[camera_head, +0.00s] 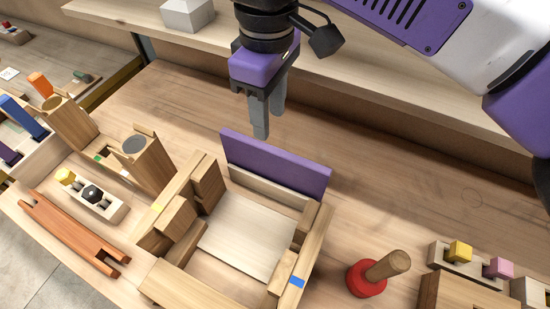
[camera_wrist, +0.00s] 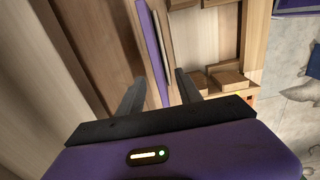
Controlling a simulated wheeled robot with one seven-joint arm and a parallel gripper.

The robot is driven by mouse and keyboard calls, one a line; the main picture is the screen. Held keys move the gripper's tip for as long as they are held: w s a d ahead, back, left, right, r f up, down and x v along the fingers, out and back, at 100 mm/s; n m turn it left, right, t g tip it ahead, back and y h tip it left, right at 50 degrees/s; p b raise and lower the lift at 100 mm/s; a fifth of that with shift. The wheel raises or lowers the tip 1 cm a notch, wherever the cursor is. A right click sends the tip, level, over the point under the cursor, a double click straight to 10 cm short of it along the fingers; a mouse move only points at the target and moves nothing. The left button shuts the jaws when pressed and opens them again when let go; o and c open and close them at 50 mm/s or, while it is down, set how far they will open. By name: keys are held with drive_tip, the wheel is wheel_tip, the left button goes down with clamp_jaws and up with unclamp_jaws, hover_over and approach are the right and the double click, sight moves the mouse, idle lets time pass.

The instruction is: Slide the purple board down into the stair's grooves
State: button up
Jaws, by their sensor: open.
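The purple board (camera_head: 275,165) stands upright on its long edge at the back of the wooden stair (camera_head: 168,277), behind a pale wooden strip, and rises above the stair's sides. Its lower edge and the grooves there are hidden, so I cannot tell how deep it sits. My gripper (camera_head: 269,124) is open and empty, pointing down just above the board's left part. In the wrist view, the board (camera_wrist: 154,48) runs as a thin purple strip between the two spread fingers of my gripper (camera_wrist: 160,78); I see no contact.
A red-based wooden peg (camera_head: 366,284) stands right of the stair. Wooden blocks with yellow and pink pieces (camera_head: 497,268) are at the lower right. Wooden holders (camera_head: 148,160) and an orange-brown bar (camera_head: 70,232) lie left. A raised shelf (camera_head: 400,85) runs behind; the table at right-centre is clear.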

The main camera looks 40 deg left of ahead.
drive_tip(key=b, duration=0.3)
hover_over(273, 160)
drive_tip(key=a, duration=0.1)
drive_tip(key=f, duration=0.4)
drive_tip(key=shift+w+f, duration=0.1)
drive_tip(key=shift+w, duration=0.2)
wheel_tip(273, 160, down, 3)
drive_tip(key=b, duration=0.3)
drive_tip(key=shift+d+f, duration=0.2)
drive_tip(key=shift+f, duration=3.55)
clamp_jaws()
